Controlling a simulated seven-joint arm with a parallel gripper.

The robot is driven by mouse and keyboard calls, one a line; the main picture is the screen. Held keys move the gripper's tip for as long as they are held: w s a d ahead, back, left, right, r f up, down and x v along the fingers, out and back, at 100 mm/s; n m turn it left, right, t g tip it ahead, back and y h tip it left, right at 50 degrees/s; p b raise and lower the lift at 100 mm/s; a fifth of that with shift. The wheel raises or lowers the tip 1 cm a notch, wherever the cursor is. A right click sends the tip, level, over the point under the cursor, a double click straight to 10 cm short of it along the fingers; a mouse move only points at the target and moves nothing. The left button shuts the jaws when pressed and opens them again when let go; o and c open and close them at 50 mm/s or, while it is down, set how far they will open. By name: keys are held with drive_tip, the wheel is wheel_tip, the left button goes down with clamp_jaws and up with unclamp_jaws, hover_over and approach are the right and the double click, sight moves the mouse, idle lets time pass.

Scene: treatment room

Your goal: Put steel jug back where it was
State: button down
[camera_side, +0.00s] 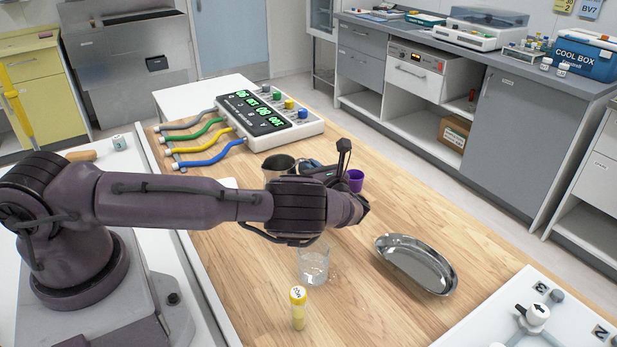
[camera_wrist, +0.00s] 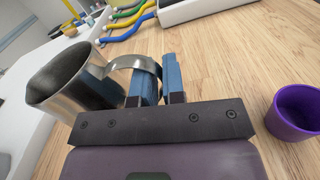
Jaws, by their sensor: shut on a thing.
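The steel jug (camera_wrist: 75,85) is at the left of the wrist view, its open mouth facing up and left in that picture. My gripper (camera_wrist: 158,82) has its blue fingers shut on the jug's handle. In the side view the jug (camera_side: 277,166) shows just behind my wrist, and the gripper (camera_side: 310,165) is partly seen beside it. My arm hides the jug's lower part there, so I cannot tell whether its base touches the table.
A purple cup (camera_side: 355,181) stands right of the gripper. A device (camera_side: 270,118) with coloured tubes lies behind. Bare wood lies between.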

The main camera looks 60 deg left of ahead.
drive_tip(key=shift+f, duration=1.2)
drive_tip(key=c, duration=1.2)
unclamp_jaws()
drive_tip(key=shift+f, duration=0.15)
